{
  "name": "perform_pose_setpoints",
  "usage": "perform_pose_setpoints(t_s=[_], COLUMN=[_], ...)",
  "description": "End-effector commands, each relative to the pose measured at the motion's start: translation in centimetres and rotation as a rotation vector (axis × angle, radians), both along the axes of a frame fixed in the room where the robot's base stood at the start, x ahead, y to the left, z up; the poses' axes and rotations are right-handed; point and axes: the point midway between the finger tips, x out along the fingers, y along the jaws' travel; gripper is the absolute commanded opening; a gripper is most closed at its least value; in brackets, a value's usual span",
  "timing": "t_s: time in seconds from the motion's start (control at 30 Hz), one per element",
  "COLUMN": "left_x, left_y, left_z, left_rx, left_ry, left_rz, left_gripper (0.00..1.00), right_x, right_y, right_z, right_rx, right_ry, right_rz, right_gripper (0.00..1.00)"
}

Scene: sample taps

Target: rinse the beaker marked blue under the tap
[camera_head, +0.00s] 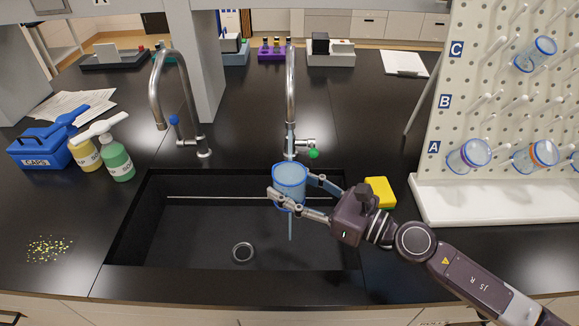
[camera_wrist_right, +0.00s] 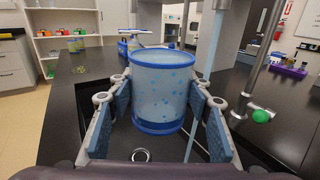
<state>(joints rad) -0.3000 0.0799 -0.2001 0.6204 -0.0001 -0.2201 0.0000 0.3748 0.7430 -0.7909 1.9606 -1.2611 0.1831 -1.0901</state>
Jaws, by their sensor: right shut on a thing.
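The clear beaker with blue bands (camera_head: 290,176) is held upright over the black sink (camera_head: 190,235), at the tap with the green knob (camera_head: 291,90). My right gripper (camera_head: 294,187) is shut on it, a finger on each side. The right wrist view shows the beaker (camera_wrist_right: 160,85) between the finger pads, with blue drops on its wall. A thin bluish stream (camera_head: 290,226) runs down below the beaker into the sink. My left gripper is out of view.
A second tap with a blue knob (camera_head: 160,90) stands left. A yellow sponge (camera_head: 380,191) lies right of the sink. A white pegboard (camera_head: 505,110) with beakers on pegs stands at right. Bottles (camera_head: 117,160), a blue caddy (camera_head: 40,147) and yellow bits (camera_head: 50,248) are left.

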Motion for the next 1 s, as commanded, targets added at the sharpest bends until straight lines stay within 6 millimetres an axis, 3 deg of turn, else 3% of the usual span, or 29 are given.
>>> perform_pose_setpoints(t_s=[1.0], left_x=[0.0], left_y=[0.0], left_z=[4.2], left_rx=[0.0], left_ry=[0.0], left_rz=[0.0], left_gripper=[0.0], right_x=[-6.3], right_y=[0.0], right_z=[2.8], right_rx=[0.0], right_ry=[0.0], right_rz=[0.0], right_gripper=[0.23])
